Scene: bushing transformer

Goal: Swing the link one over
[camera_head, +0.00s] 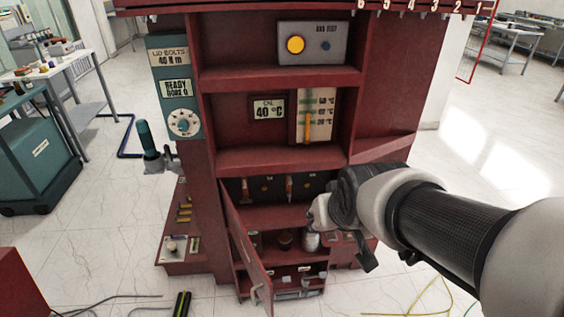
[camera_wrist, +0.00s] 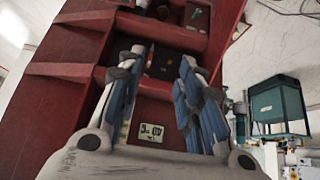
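A dark panel (camera_head: 235,190) sits in a lower bay of the red cabinet, with small copper-coloured and white parts on it. One upright piece (camera_head: 289,187) there looks like the link, but it is too small to be sure. My gripper (camera_head: 318,212) is in front of the cabinet, just below and right of this panel, partly hidden by my wrist. In the wrist view my gripper (camera_wrist: 158,62) has its blue-padded fingers well apart, with nothing held between them. The dark panel (camera_wrist: 162,66) shows beyond and between the fingertips. I cannot see any contact.
A red cabinet door (camera_head: 246,250) hangs open below the panel, left of my gripper. A shelf (camera_head: 285,218) and small jars lie behind it.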

